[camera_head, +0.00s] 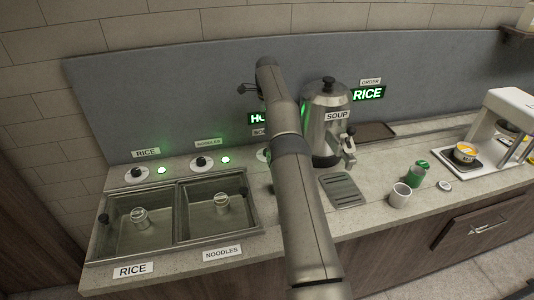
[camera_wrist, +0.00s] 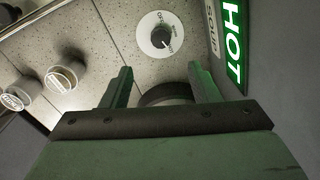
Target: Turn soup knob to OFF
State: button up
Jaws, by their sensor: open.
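The soup knob (camera_wrist: 160,37) is a dark knob on a round white dial on the speckled counter, seen in the wrist view beside the SOUP label (camera_wrist: 211,27). The small print on the dial is too blurred to read surely; the knob's pointer seems to aim down and right. My gripper (camera_wrist: 160,86) is open, its two green-tinted fingers apart, with the knob beyond the fingertips and not touched. In the head view my arm hides the soup knob and most of the SOUP label.
A lit green HOT sign (camera_wrist: 232,42) stands beside the SOUP label. The steel soup urn (camera_head: 326,115) stands right of my arm. The rice knob (camera_head: 136,174) and noodles knob (camera_head: 202,163) sit behind two wells. A RICE order sign (camera_head: 368,94) is lit.

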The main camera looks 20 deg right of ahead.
jog(key=f, duration=1.3)
jog(key=shift+w+d+f, duration=0.1)
jog(key=shift+w+d, duration=0.05)
jog(key=shift+w, duration=0.15)
jog(key=c, duration=1)
